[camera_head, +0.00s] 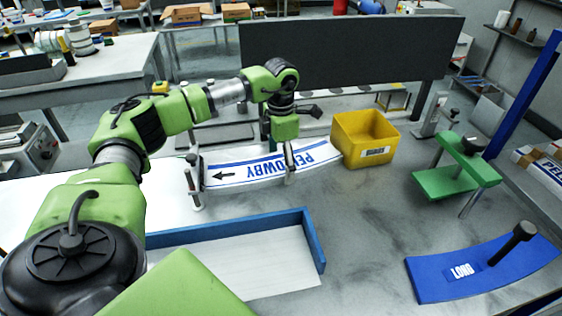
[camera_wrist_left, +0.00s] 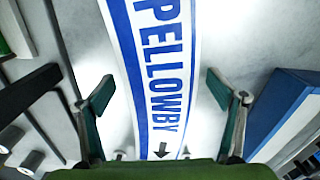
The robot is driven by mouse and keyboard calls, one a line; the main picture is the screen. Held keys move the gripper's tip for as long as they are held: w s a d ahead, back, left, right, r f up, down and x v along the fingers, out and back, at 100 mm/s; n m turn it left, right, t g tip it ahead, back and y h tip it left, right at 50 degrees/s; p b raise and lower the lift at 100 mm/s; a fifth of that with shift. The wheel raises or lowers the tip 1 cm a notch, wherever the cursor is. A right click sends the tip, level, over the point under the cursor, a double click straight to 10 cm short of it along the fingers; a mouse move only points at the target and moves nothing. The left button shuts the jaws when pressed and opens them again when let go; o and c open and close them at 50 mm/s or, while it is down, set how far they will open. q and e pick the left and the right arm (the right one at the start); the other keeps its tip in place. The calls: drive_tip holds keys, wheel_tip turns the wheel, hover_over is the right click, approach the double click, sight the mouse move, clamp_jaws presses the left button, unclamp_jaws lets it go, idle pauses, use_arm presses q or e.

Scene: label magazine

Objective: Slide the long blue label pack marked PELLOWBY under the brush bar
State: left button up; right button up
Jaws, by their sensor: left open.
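The long PELLOWBY label pack (camera_head: 232,178) is white with blue edge stripes, blue lettering and a black arrow at its left end. It lies flat and slightly curved, running towards the yellow bin. My left gripper (camera_head: 278,155) is over the middle of the pack and covers some letters. In the left wrist view the label pack (camera_wrist_left: 160,75) runs between the two spread, empty fingers (camera_wrist_left: 155,95). A thin grey frame (camera_head: 194,180) on posts stands at the pack's arrow end; it may be the brush bar, but I cannot tell. My right gripper is not in view.
A yellow bin (camera_head: 366,137) stands beside the pack's right end. A green stand (camera_head: 455,181) with a black knob is farther right. A blue plate marked LORD (camera_head: 485,268) with a black handle lies front right. A blue-walled tray (camera_head: 315,245) is in front. A dark panel (camera_head: 350,50) stands behind.

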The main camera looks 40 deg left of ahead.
sight(281, 164)
use_arm(q)
wheel_tip(281, 164, up, 12)
idle(0.6)
idle(0.5)
